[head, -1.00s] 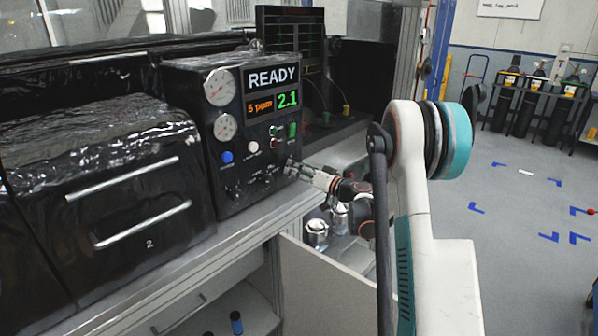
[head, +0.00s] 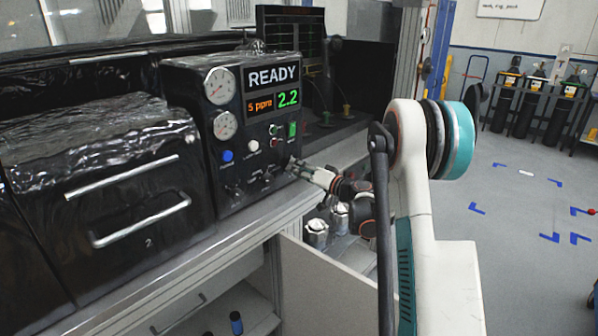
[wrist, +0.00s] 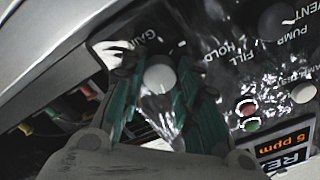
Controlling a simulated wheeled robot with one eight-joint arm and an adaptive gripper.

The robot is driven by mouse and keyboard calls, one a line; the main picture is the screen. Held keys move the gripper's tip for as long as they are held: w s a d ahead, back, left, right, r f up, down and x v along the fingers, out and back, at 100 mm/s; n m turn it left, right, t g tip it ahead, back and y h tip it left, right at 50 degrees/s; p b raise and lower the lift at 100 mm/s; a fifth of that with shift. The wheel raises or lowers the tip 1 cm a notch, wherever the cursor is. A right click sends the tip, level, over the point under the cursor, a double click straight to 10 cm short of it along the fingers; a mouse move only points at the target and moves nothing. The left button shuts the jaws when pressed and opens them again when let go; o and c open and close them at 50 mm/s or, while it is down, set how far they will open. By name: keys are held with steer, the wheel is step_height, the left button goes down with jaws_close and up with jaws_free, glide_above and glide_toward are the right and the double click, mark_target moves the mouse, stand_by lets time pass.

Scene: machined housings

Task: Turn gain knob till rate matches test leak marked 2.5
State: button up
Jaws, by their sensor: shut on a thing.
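The black leak tester panel (head: 236,150) stands on the bench. Its display (head: 272,90) reads READY, an orange 5 ppm and a green 2.2. My gripper (head: 294,163) is at the panel's lower right corner. In the wrist view my gripper (wrist: 155,92) has its two green-padded fingers shut on the gain knob (wrist: 160,75), one on each side of its pale round top. The knob's pointer mark cannot be made out. No test leak marked 2.5 can be made out.
Two round gauges (head: 221,86) and a blue button (head: 227,156) are on the panel's left. In the wrist view, the FILL and HOLD labels and red and green buttons (wrist: 248,108) lie close to the fingers. A black drawer unit (head: 110,190) stands left.

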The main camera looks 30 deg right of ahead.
steer(key=m+b, duration=0.1)
steer(key=m, duration=0.3)
steer(key=shift+m, duration=2.2)
steer(key=o, duration=1.1)
steer(key=shift+s, duration=0.1)
steer(key=v, duration=1.1)
steer(key=shift+s+d, duration=0.15)
steer(key=shift+s, duration=0.25)
